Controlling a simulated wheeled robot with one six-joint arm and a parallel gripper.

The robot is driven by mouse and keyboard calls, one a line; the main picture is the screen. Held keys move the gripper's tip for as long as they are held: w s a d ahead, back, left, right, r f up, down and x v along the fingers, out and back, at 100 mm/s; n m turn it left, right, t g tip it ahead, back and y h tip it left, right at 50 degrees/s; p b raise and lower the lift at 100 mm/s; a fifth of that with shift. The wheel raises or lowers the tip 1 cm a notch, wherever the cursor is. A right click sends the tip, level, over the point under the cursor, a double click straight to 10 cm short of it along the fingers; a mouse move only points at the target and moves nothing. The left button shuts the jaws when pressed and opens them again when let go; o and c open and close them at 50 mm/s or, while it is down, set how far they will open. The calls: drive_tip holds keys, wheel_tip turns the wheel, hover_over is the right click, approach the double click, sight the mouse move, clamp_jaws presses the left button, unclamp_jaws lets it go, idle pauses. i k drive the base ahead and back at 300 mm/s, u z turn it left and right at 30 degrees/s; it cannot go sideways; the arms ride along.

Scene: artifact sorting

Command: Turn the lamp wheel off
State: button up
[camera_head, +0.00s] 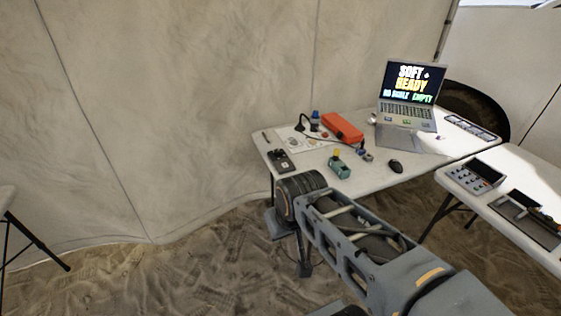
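What looks like a small dark lamp (300,124) with a thin bent neck stands at the left part of the far white table (376,182). Its wheel is too small to make out, and I cannot tell whether the lamp is lit. My arm reaches from the lower right up to a dark round joint in front of the table's near left corner. Grey parts of it hang below that joint, in front of the table legs. I cannot make out the gripper's fingers, and no part of the arm visibly touches the lamp.
The table also holds an orange-red case (342,127), a green item (339,167), a dark device (280,160), a mouse (395,166) and an open laptop (408,90). A second table (500,214) with devices stands right. Sandy floor (150,280) is open at left.

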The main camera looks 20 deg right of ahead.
sight(278, 152)
drive_tip(key=u, duration=0.55)
drive_tip(key=i, duration=1.35)
drive_tip(key=z, duration=1.05)
drive_tip(key=i, duration=0.4)
drive_tip(key=z, duration=0.35)
